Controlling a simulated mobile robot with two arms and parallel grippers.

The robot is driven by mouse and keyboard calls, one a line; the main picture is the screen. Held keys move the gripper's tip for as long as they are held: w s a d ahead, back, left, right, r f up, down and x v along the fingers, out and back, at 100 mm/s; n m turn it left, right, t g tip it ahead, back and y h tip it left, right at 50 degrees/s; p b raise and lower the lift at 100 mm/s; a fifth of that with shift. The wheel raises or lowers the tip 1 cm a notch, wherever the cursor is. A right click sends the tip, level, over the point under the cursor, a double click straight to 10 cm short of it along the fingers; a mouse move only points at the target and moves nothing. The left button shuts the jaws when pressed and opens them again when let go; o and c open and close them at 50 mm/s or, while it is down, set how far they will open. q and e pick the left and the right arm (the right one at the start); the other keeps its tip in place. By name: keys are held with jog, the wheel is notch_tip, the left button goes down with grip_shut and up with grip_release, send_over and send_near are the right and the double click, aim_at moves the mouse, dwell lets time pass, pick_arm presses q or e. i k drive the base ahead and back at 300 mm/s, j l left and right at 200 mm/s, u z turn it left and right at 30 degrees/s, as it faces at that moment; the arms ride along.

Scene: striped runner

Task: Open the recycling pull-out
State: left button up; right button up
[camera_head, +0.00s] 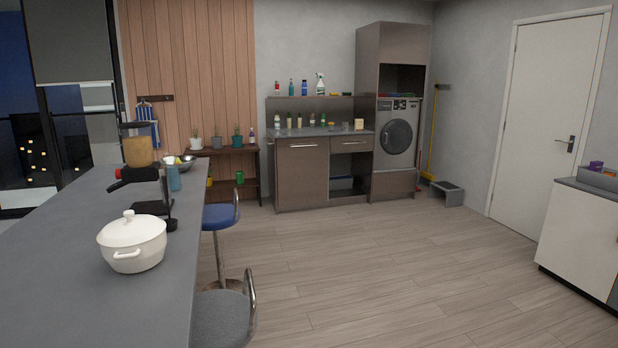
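No front in view is marked as the recycling pull-out, so I cannot tell which one it is. A tall brown front (302,172) with a horizontal bar handle (302,145) is in the low cabinet at the back wall, and it looks shut. To its right is a shallow drawer front (351,144) with its own handle, above an open bay. A pale cabinet front (580,228) at the right edge is partly cut off by the picture. Neither of my grippers is in view.
A long grey counter (70,270) fills the left, with a white pot (132,242) and a blender (137,150). Stools (219,215) stand along its right side. The wooden floor (400,265) in the middle is clear.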

aim_at(303, 164)
jog(key=i+l+z, duration=0.15)
jog(key=i, duration=0.3)
jog(key=i+l+z, duration=0.15)
jog(key=i, duration=0.35)
jog(key=i+l+z, duration=0.15)
jog(key=i, duration=0.35)
jog(key=i+u, duration=0.2)
jog(key=i, duration=0.35)
jog(key=i+u, duration=0.2)
jog(key=i, duration=0.35)
jog(key=i+u, duration=0.2)
jog(key=i, duration=0.35)
jog(key=i+l+u, duration=0.2)
jog(key=i, duration=0.35)
jog(key=i+u, duration=0.15)
jog(key=i, duration=2)
